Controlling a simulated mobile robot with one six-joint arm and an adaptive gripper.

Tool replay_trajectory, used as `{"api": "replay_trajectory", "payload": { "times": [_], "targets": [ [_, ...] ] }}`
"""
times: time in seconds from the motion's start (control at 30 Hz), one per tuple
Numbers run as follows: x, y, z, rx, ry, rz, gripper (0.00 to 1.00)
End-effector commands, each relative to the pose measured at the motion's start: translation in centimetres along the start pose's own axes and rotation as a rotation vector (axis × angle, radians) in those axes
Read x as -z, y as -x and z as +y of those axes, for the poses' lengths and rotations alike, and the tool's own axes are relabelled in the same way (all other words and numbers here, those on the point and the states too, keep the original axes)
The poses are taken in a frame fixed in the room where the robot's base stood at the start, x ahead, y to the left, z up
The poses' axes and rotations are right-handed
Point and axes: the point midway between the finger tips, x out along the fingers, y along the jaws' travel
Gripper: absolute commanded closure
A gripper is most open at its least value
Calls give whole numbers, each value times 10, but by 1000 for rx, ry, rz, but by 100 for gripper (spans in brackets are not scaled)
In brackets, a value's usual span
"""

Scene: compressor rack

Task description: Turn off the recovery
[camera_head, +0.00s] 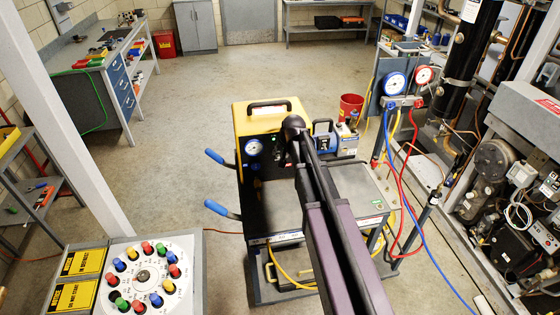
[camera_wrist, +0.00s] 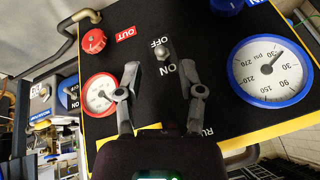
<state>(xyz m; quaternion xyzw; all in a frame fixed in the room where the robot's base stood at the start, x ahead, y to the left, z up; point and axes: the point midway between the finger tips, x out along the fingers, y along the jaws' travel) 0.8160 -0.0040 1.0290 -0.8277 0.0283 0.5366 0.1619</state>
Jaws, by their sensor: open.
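The recovery machine is a yellow box (camera_head: 243,108) with a black handle, on a cart in the head view. Its black front panel (camera_wrist: 215,30) fills much of the wrist view. A small metal toggle switch (camera_wrist: 163,51) sits on that panel between the labels OFF and ON. I cannot tell surely which way its lever leans. My gripper (camera_wrist: 160,70) is open and empty, its two fingers on either side of the switch and apart from it. In the head view my gripper (camera_head: 292,128) is at the panel and my arm hides part of it.
The panel also bears a red knob (camera_wrist: 93,41), a red-rimmed gauge (camera_wrist: 101,94), a blue-rimmed gauge (camera_wrist: 270,71) and a blue knob (camera_wrist: 224,5). A blue vacuum pump (camera_head: 323,138) stands right of the machine. Blue-handled cart grips (camera_head: 222,209) stick out left. Hoses hang at the right.

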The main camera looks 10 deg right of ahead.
Motion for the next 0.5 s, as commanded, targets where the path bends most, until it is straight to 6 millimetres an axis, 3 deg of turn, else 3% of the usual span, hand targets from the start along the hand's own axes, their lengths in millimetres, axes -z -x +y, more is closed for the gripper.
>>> {"api": "replay_trajectory", "payload": {
  "times": [0.2,0.5],
  "targets": [
    [0,-20,0,0,0,0,50],
    [0,-28,0,0,0,0,50]
  ]
}}
